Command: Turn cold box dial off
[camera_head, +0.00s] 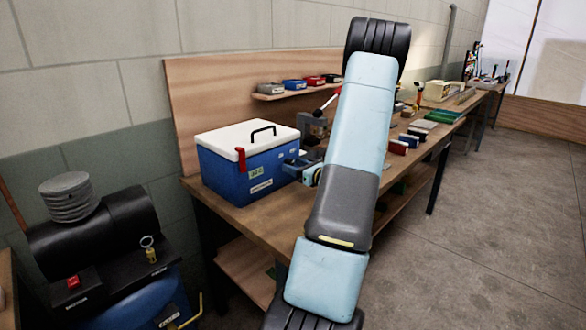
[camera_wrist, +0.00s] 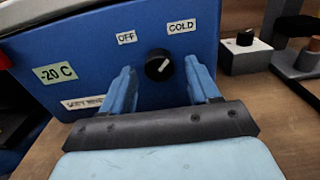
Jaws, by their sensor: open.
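The cold box (camera_head: 240,176) is a blue chest with a white lid and black handle, standing on the workbench at the left. In the wrist view its blue front (camera_wrist: 92,52) fills the upper left. The black dial (camera_wrist: 159,65) sits on that front, its white pointer angled up and right, toward the "COLD" label (camera_wrist: 182,27). The "OFF" label (camera_wrist: 126,38) is above and left of the dial. My gripper (camera_wrist: 162,82) is open, with one blue finger on each side of the dial. I cannot tell whether the fingers touch it. My arm partly hides the bench in the head view.
A small box with a black knob (camera_wrist: 245,52) stands on the bench right of the cold box. The wooden workbench (camera_head: 236,205) carries several small items farther along. A dark machine with a red switch (camera_head: 73,282) stands left of the bench. Open floor (camera_head: 480,215) lies to the right.

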